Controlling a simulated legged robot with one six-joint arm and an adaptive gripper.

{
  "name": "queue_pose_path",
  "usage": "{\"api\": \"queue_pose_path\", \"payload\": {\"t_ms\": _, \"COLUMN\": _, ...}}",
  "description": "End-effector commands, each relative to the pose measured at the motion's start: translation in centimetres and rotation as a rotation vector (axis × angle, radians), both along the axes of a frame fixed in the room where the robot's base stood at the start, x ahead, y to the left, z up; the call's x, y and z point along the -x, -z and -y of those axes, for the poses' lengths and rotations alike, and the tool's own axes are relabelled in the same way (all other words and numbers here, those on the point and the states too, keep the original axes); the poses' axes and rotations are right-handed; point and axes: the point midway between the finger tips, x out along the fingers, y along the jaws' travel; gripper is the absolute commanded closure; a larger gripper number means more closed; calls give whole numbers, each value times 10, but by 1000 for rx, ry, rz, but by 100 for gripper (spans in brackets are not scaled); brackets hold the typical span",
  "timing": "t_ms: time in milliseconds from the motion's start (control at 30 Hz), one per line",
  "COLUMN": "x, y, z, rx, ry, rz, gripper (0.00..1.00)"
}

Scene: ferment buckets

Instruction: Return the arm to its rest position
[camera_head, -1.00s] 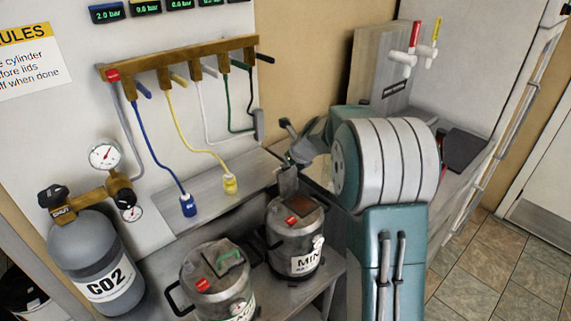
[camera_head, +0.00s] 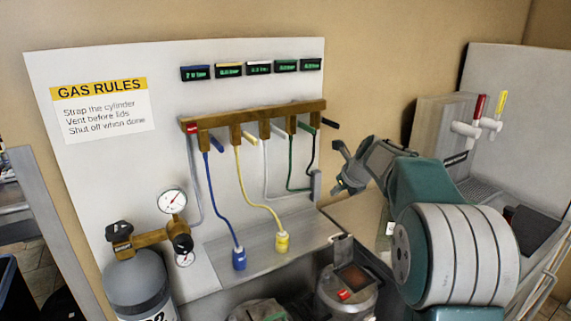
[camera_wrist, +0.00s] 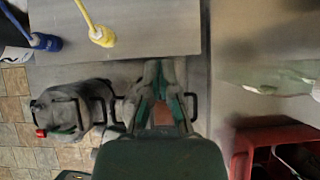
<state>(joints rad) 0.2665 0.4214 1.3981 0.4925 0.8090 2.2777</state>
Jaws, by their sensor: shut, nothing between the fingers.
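My gripper (camera_head: 342,168) is raised above the bench, just right of the gas panel's hose ends in the head view. In the wrist view my gripper (camera_wrist: 166,68) has its fingers together, with nothing visible between them. My teal arm with its pale ribbed joint fills the lower right of the head view. Below the gripper stands a metal bucket (camera_head: 345,296) with a red tag and a brown patch on its lid. A second bucket (camera_head: 262,311) is beside it, mostly cut off by the frame.
A gas manifold (camera_head: 255,115) with blue, yellow and green hoses hangs on the white panel. A grey CO2 cylinder (camera_head: 137,282) with a gauge stands left. A cabinet with red and yellow taps (camera_head: 480,128) stands right. A red crate (camera_wrist: 245,150) is at the wrist view's right.

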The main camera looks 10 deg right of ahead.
Motion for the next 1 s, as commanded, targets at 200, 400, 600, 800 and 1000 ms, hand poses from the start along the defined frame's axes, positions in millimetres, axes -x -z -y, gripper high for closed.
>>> {"api": "queue_pose_path", "payload": {"t_ms": 200, "x": 54, "y": -29, "z": -29, "rx": 237, "ry": -306, "rz": 45, "gripper": 100}}
{"api": "queue_pose_path", "payload": {"t_ms": 400, "x": 126, "y": -47, "z": -60, "rx": 539, "ry": -712, "rz": 95, "gripper": 100}}
{"api": "queue_pose_path", "payload": {"t_ms": 600, "x": 202, "y": -51, "z": -83, "rx": 825, "ry": -1126, "rz": 140, "gripper": 100}}
{"api": "queue_pose_path", "payload": {"t_ms": 800, "x": 277, "y": -39, "z": -98, "rx": 1096, "ry": -1547, "rz": 182, "gripper": 100}}
{"api": "queue_pose_path", "payload": {"t_ms": 1000, "x": 348, "y": -15, "z": -105, "rx": 1347, "ry": -1979, "rz": 219, "gripper": 100}}
